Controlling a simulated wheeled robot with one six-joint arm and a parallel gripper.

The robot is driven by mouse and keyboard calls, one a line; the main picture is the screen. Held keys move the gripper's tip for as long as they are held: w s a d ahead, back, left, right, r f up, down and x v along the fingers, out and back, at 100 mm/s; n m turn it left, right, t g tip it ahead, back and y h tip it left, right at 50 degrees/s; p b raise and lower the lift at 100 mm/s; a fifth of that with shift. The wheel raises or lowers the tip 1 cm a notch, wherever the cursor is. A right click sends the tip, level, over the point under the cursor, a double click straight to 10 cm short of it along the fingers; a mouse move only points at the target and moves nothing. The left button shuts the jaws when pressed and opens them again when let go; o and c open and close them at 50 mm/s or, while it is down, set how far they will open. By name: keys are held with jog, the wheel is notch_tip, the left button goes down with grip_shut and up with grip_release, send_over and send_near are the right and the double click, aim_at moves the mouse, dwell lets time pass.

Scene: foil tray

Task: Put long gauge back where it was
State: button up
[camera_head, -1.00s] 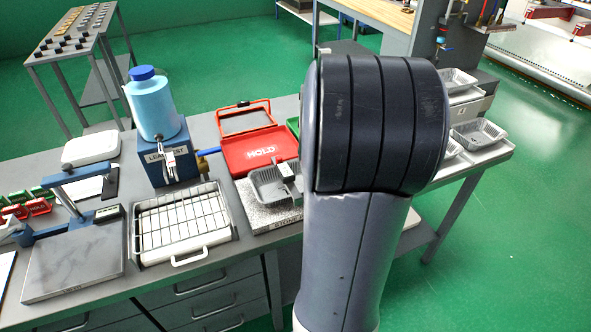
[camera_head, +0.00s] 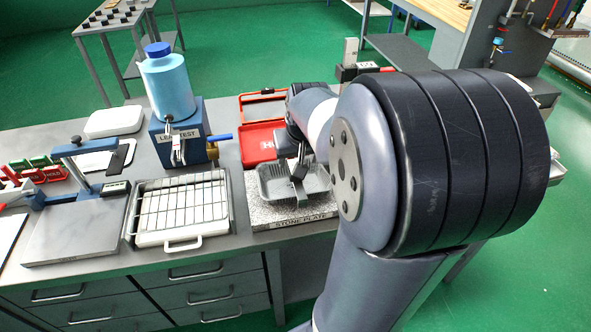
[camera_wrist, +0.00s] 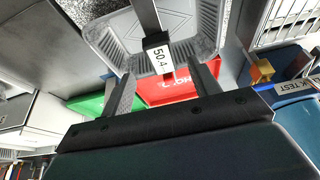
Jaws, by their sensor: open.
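A dark, narrow gauge with a white label reading 50.4 (camera_wrist: 158,58) crosses the grey foil tray (camera_wrist: 105,42) in the wrist view. In the head view the gauge (camera_head: 299,183) stands in the tray (camera_head: 265,182), which sits on the speckled stone plate (camera_head: 262,217). My gripper (camera_wrist: 167,72) is open, with the labelled end of the gauge showing between and just beyond its fingertips. I cannot tell whether the fingers touch it. My arm hides the right part of the tray in the head view.
A red HOLD tray (camera_head: 262,150) lies behind the foil tray. The blue leak-test unit (camera_head: 195,125) with its bottle and a wire rack (camera_head: 180,210) stand to the left. A tall grey block (camera_head: 350,52) stands behind my arm. A green bin (camera_wrist: 88,106) shows in the wrist view.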

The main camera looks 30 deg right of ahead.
jog(key=shift+x, duration=3.3)
jog(key=shift+a, duration=0.1)
jog(key=shift+w+r, duration=0.1)
jog(key=shift+r, duration=0.05)
jog(key=c, duration=1.2)
